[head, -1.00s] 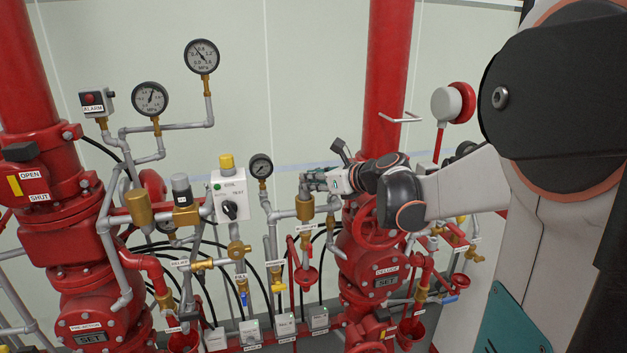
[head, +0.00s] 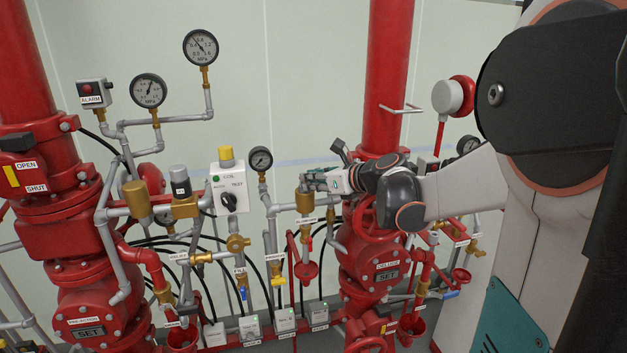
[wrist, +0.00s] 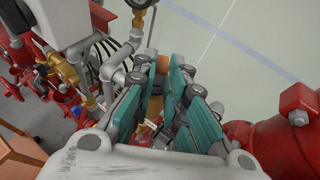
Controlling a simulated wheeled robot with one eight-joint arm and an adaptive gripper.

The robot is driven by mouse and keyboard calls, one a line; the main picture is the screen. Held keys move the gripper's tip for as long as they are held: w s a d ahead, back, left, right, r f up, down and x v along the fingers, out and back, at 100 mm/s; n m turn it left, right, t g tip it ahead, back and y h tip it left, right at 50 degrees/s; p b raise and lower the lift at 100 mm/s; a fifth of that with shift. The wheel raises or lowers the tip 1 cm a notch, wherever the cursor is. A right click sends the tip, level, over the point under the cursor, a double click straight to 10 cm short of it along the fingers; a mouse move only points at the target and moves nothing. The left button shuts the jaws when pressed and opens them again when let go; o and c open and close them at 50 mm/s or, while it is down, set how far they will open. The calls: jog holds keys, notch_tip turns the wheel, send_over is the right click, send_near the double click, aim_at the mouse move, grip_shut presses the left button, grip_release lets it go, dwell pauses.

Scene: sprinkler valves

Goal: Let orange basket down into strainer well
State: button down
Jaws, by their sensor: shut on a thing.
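The strainer well is probably the open-topped brass cup (head: 305,203) on the grey pipe, left of the right-hand red riser. My gripper (head: 308,184) is directly above its mouth, very close to the rim. In the wrist view my gripper (wrist: 165,66) has its teal fingers nearly together, closed on the orange basket (wrist: 152,69). Only a small orange patch of the basket shows there, between the fingertips. In the head view I cannot make out the basket; fingers and cup rim hide it. I cannot tell how deep it sits in the cup.
A small gauge (head: 260,160) stands just left of the cup. The right-hand red valve (head: 375,270) and its riser (head: 388,75) are close behind and below my wrist. A white control box (head: 229,188) is farther left.

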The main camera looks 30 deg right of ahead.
jog(key=shift+f, duration=0.35)
jog(key=c, duration=1.5)
grip_release()
jog(key=shift+c, duration=0.2)
jog(key=shift+s, duration=0.1)
jog(key=p+v, duration=0.2)
jog(key=v, duration=0.6)
